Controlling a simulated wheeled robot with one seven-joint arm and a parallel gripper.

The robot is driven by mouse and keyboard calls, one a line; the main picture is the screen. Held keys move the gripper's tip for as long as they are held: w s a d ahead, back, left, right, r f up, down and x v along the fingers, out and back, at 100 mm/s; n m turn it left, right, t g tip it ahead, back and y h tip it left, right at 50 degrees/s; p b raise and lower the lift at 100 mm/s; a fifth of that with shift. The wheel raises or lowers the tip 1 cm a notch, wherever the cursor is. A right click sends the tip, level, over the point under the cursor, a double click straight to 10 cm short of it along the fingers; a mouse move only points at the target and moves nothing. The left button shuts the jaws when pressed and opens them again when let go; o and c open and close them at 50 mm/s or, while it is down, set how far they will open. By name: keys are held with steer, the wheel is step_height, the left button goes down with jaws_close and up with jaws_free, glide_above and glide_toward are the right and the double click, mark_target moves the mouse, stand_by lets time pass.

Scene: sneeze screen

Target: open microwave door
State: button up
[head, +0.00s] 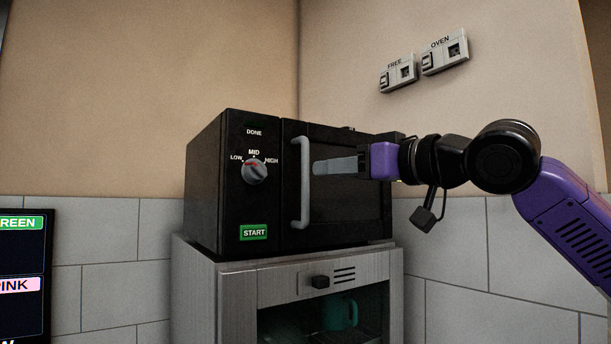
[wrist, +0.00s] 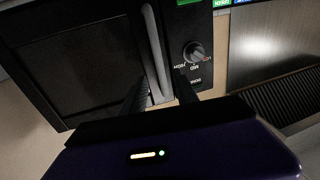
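The black microwave (head: 222,190) stands on a grey cabinet, and its door (head: 345,210) looks shut. A grey vertical bar handle (head: 301,182) is at the door's left side, beside the control panel. My gripper (head: 320,167) comes from the right in the head view, its grey fingers pointing left and their tips just right of the handle. In the wrist view my gripper (wrist: 162,75) is open, with one dark finger on each side of the handle (wrist: 153,45). I cannot tell whether either finger touches it. The door (wrist: 75,65) fills the left of that view.
A power knob (head: 255,171) and green START button (head: 253,232) are on the panel. The cabinet (head: 215,290) below has a glass front with a teal mug (head: 340,312) inside. Wall switches (head: 443,55) are above right. A dark screen (head: 22,265) is at far left.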

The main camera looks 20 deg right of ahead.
mark_target(308, 174)
steer(key=shift+f+p+x, duration=0.15)
steer(key=shift+p+x, duration=0.35)
steer(key=shift+x, duration=1.45)
steer(key=shift+f+p+x, duration=0.15)
steer(key=shift+p+x, duration=0.3)
steer(key=shift+x, duration=1.45)
jaws_close()
